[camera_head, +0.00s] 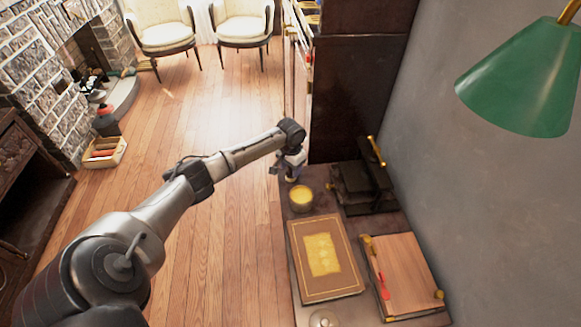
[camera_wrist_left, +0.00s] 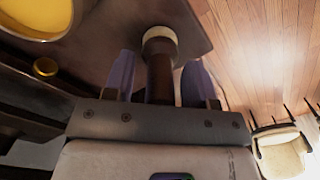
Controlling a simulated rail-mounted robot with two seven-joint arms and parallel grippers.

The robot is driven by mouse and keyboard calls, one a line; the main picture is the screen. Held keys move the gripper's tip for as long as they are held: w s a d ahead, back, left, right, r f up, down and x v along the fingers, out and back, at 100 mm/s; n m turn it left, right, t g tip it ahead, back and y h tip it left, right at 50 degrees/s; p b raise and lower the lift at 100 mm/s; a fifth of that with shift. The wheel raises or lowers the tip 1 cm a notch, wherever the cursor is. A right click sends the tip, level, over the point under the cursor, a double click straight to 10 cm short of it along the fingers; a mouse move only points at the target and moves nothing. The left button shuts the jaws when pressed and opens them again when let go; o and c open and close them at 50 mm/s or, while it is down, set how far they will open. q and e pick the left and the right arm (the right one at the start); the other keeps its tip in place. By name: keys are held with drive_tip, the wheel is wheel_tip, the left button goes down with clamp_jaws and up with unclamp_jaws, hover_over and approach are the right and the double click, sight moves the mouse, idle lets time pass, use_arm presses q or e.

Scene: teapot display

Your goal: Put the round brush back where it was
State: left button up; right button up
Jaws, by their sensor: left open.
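The round brush (camera_wrist_left: 160,45) shows in the left wrist view as a dark handle with a pale round end. It lies between the two fingers of my left gripper (camera_wrist_left: 158,62), with its pale end reaching past the fingertips over the dark tabletop (camera_wrist_left: 195,30). The fingers are open, one on each side of the brush. In the head view my left gripper (camera_head: 291,172) is at the far left corner of the table, just behind the yellow-filled pot (camera_head: 301,197). The brush is too small to make out clearly there. My right gripper is out of view.
A large brown book (camera_head: 325,258) and a wooden board (camera_head: 403,272) with a red-handled tool lie nearer on the table. A dark press (camera_head: 362,187) stands right of the pot. A tall dark cabinet (camera_head: 358,90) rises behind. A green lamp (camera_head: 525,80) hangs at upper right.

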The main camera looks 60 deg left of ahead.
use_arm(q)
drive_tip(key=shift+r, duration=0.3)
wheel_tip(320, 180, up, 10)
drive_tip(key=p, duration=0.2)
drive_tip(key=shift+r+p, duration=0.25)
drive_tip(key=shift+p, duration=0.15)
drive_tip(key=shift+r, duration=0.65)
